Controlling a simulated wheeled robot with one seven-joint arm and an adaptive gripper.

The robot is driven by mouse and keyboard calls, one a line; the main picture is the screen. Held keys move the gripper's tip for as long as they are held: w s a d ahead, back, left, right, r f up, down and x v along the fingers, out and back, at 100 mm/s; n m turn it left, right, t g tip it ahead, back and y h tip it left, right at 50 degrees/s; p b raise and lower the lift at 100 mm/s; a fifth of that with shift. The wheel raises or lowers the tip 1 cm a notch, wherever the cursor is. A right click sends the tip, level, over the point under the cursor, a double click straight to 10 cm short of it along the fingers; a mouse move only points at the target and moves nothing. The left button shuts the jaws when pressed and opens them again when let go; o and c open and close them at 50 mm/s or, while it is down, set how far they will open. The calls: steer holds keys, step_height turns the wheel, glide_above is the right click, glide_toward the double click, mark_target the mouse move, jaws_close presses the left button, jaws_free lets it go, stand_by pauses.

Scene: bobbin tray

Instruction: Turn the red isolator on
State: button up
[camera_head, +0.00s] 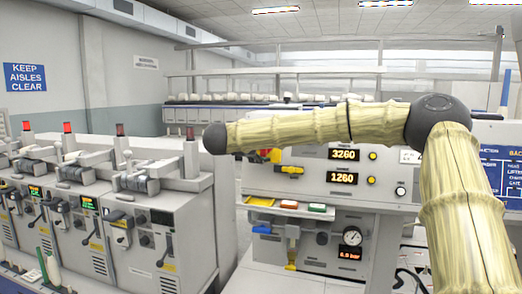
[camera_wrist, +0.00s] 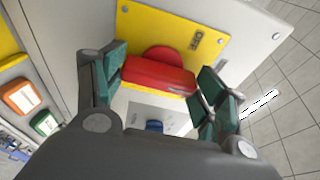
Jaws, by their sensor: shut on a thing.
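The red isolator (camera_wrist: 160,74) shows in the wrist view as a red bar handle in front of a round red base, on a yellow plate (camera_wrist: 211,22). The handle lies across the picture, its right end slightly lower. My gripper (camera_wrist: 163,80) has its green-padded fingers at the two ends of the handle and is shut on it. The left pad overlaps the handle's left end; the right pad is at its right end. In the head view my arm crosses the picture, and I cannot make out the gripper there.
A blue part (camera_wrist: 154,126) lies below the handle. In the head view, a row of grey machine units (camera_head: 165,215) stands at left, with a pressure gauge (camera_head: 352,236) lower right.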

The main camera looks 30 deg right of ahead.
steer(key=shift+f, duration=0.1)
stand_by(0.3)
steer(key=o, duration=1)
steer(key=shift+s+d, duration=0.1)
steer(key=shift+d, duration=0.05)
steer(key=shift+a, duration=0.2)
steer(key=v, duration=1.1)
steer(key=shift+s+a, duration=0.15)
steer(key=shift+a, duration=0.2)
